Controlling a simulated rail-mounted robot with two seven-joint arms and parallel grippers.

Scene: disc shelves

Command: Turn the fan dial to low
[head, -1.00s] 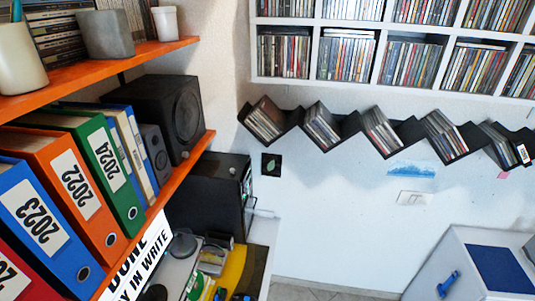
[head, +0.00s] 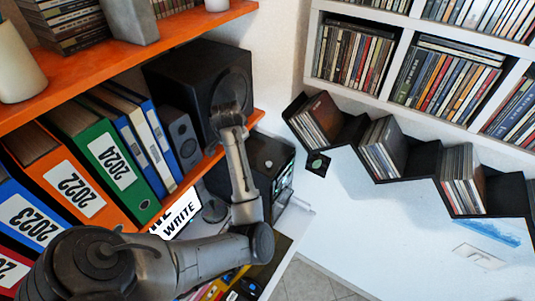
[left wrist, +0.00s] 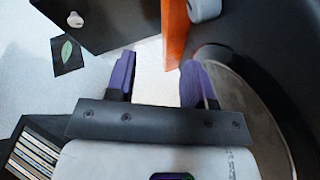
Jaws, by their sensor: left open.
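A small light knob, which may be the fan dial, sits on a black box (head: 258,178) below the orange shelf in the head view. The knob (head: 268,163) also shows at the upper left in the left wrist view (left wrist: 75,19); its setting is too small to read. My left arm reaches up from below in the head view, its far end in front of the black speaker. My left gripper (left wrist: 158,62) has its two purple fingers apart with nothing between them. The knob is away from the fingers, up and to the left in that view. My right gripper is not in view.
An orange shelf (head: 258,118) with binders and the black speaker (head: 180,80) borders the arm. A dark leaf tile (head: 318,163) is on the wall. Zigzag black disc racks (head: 345,125) stick out to the right. The white wall (head: 380,230) below them is mostly clear.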

